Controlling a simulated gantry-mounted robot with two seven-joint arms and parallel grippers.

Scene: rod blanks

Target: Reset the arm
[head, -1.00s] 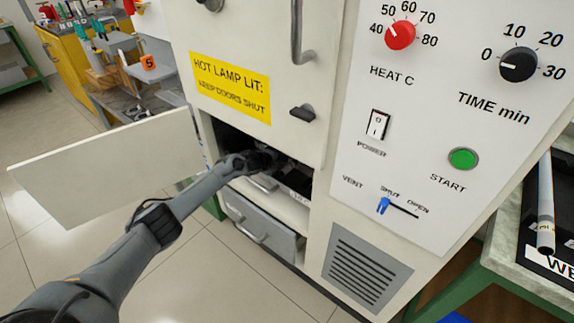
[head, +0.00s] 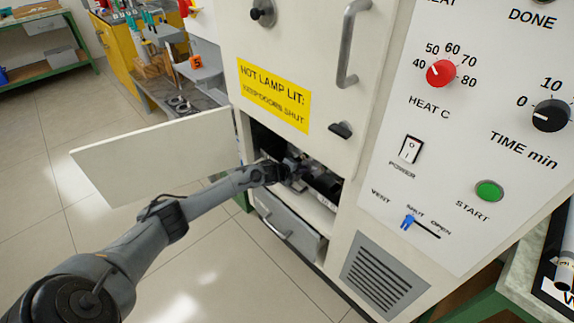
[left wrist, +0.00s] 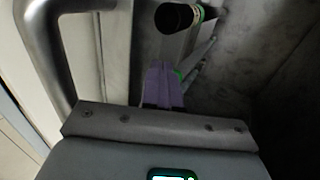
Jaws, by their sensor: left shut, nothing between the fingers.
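My left gripper (head: 304,174) is at the end of the grey arm from the left, inside the dark lower opening of the cabinet (head: 275,40). It is shut and holds nothing. Its fingertips are hard to make out in the shadow. The left wrist view shows the wide grey gripper body at the bottom, a purple piece (left wrist: 162,86) just beyond it and a dark round rod end (left wrist: 178,17) with some green behind it. I cannot tell whether the purple piece touches the gripper. My right gripper is out of sight.
The opening's white door (head: 150,155) stands swung out to the left, close above my forearm. A grey drawer (head: 290,225) sticks out below the opening. A bar handle (head: 352,45) and a dark latch (head: 340,130) stick out above. Open floor lies at left.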

